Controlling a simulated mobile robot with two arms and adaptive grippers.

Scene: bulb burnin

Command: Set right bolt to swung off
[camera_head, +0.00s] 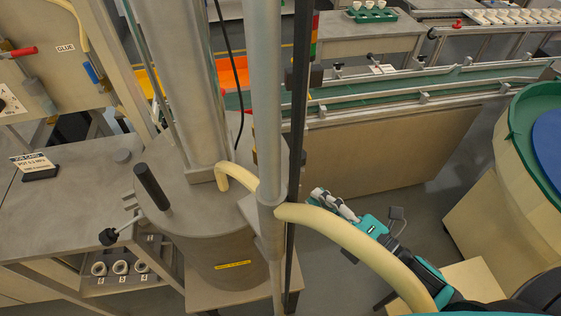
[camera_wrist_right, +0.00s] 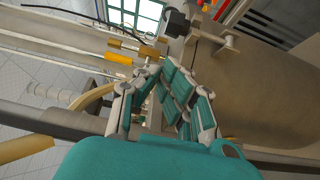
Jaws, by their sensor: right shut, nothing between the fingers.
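A grey pot (camera_head: 215,262) with a flat lid (camera_head: 188,200) stands in the head view. A metal rod with a black knob (camera_head: 108,237) sticks out at its left. The pot's right side is partly hidden by a pole and hose, and I cannot make out the right bolt there. My right gripper (camera_head: 321,194) is right of the pot, apart from it, shut and empty. In the right wrist view its teal-padded fingers (camera_wrist_right: 154,72) converge. A dark knob-like block (camera_wrist_right: 175,23) shows beyond them beside a large curved grey-brown surface (camera_wrist_right: 245,85); I cannot tell if it is the right bolt.
A pale hose (camera_head: 365,250) and a vertical pole (camera_head: 267,110) stand between the head camera and the pot's right side. A black upright handle (camera_head: 151,186) rises from the lid. A conveyor (camera_head: 400,88) runs behind. A round green-rimmed bowl (camera_head: 522,130) is at right.

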